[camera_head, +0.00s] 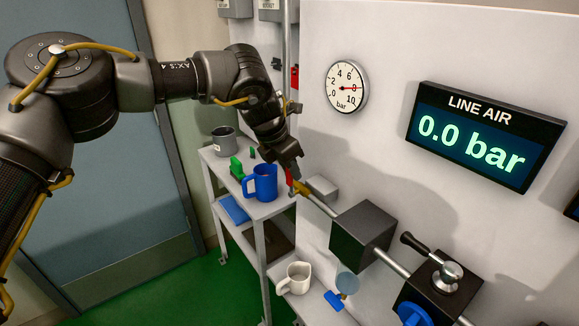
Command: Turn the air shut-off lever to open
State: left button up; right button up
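The air shut-off lever (289,177) is a small red handle at a brass-yellow valve (301,188), on the thin pipe by the white wall. The handle looks roughly upright, across the pipe's line. My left gripper (291,171) points down right at the red handle, its dark fingertips overlapping the handle's upper part. I cannot tell whether the fingers are closed on it or only beside it. The LINE AIR display (472,143) reads 0.0 bar. My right gripper is not in view.
A dark box (362,236) sits on the pipe to the right. A black-handled lever (415,244) and white mug (297,277) are lower.

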pick_arm(q)
grip_shut()
jog(key=shift+s+d+f+t+y+b, duration=0.3)
jog(key=shift+s+y+b, duration=0.1)
jog(key=shift+b, duration=0.45)
jog(key=s+t+y+b, duration=0.1)
jog(key=b, duration=0.1)
jog(key=s+d+m+t+y+b, duration=0.1)
jog(key=t+b, duration=0.1)
jog(key=b, duration=0.1)
jog(key=s+d+f+t+y+b, duration=0.1)
jog(key=b, duration=0.1)
jog(key=shift+s+d+f+t, duration=0.1)
jog(key=shift+s+d+t, duration=0.15)
jog(key=shift+t, duration=0.15)
jog(key=shift+o, duration=1.5)
grip_release()
jog(key=shift+w, duration=0.1)
